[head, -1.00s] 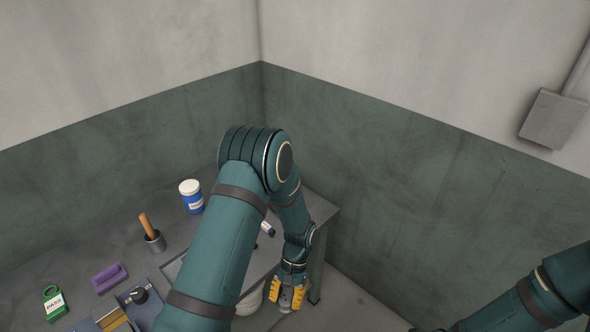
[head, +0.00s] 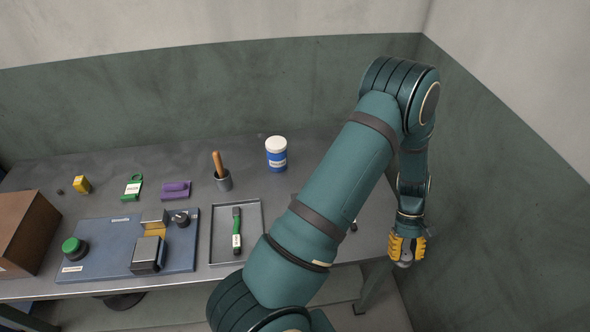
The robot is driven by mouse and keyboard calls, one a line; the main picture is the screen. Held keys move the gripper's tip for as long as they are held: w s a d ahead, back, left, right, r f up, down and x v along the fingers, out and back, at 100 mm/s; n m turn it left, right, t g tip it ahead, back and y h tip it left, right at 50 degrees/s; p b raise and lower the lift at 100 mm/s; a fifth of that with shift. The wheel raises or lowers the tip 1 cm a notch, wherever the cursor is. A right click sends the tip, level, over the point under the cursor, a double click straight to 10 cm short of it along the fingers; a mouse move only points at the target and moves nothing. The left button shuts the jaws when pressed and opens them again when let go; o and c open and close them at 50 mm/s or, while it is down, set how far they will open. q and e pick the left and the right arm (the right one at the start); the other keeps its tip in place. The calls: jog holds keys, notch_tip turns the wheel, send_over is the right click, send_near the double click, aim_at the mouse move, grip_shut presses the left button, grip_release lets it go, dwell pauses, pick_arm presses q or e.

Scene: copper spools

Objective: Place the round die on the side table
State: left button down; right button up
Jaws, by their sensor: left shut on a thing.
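My left gripper (head: 406,249), with yellow fingers, is at the right of the head view, just off the right end of the grey table (head: 80,207). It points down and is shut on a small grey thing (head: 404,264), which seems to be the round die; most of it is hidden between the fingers. No second table that could be the side table shows clearly. My right gripper is not in view.
My left arm hides the table's right part.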

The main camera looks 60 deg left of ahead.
pick_arm(q)
jog(key=w+a+r+n+t+h+b, duration=0.1)
jog(key=w+a+r+n+t, duration=0.1)
jog(key=w+a+n+t, duration=0.4)
notch_tip(320, 180, up, 4)
jog(key=n+t+y+b, duration=0.1)
jog(key=n+t+y, duration=0.1)
jog(key=n, duration=0.8)
send_over(390, 225)
jog(key=s+a, duration=0.1)
jog(key=s, duration=0.1)
jog(key=f+b, duration=0.1)
jog(key=f, duration=0.2)
jog(key=f+b, duration=0.1)
jog(key=f, duration=0.2)
jog(key=shift+w+a+b, duration=0.15)
jog(key=shift+w+b, duration=0.05)
jog(key=shift+b, duration=0.1)
jog(key=shift+f+b, duration=0.95)
jog(key=shift+f, duration=1.35)
jog(key=shift+r, duration=0.1)
